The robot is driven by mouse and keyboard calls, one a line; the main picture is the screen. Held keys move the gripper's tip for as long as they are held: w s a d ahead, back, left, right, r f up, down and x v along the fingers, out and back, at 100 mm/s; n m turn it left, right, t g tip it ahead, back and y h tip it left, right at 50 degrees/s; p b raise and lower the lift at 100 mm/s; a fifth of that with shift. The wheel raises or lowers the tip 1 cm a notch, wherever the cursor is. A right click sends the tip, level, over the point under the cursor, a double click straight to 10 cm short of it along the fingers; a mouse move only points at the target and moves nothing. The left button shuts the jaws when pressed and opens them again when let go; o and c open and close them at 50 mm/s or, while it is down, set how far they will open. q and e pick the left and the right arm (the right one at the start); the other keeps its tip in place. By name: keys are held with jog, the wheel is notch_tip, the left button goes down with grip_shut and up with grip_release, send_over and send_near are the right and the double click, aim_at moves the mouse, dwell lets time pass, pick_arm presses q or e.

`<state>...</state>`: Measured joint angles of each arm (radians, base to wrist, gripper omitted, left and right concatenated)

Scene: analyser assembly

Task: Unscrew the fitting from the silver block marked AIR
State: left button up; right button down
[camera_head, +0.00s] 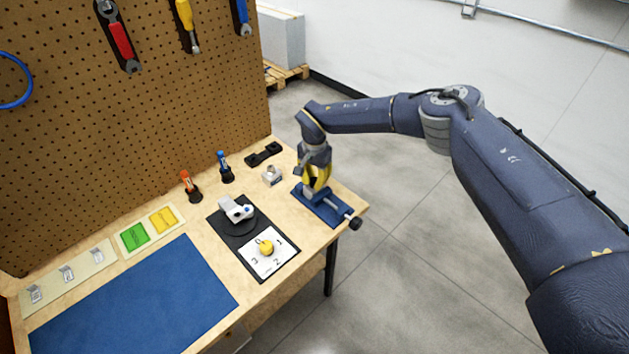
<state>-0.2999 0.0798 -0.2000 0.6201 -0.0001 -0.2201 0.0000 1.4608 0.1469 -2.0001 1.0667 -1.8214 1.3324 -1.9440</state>
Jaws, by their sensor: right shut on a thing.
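My right gripper (314,180) points down over the blue vise (325,209) at the table's right end. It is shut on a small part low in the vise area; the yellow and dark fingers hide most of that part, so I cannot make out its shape. A small silver block (272,175) with a round feature on top stands on the table, left of the vise and apart from the gripper. I cannot read an AIR mark on any block. My left gripper is not in view.
A black mat holds a pale grey part (237,209) and a yellow knob (266,248) on a numbered dial plate. Orange (189,184) and blue (224,166) tools stand behind, near a black holder (263,153). A pegboard (150,110) rises along the back. The blue mat (135,305) is clear.

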jog(key=shift+n, duration=0.3)
jog(key=n, duration=0.3)
jog(key=shift+w+n, duration=0.1)
jog(key=shift+n, duration=0.2)
jog(key=shift+n, duration=2)
jog(key=c, duration=0.6)
grip_release()
jog(key=shift+c, duration=0.2)
jog(key=shift+r, duration=0.1)
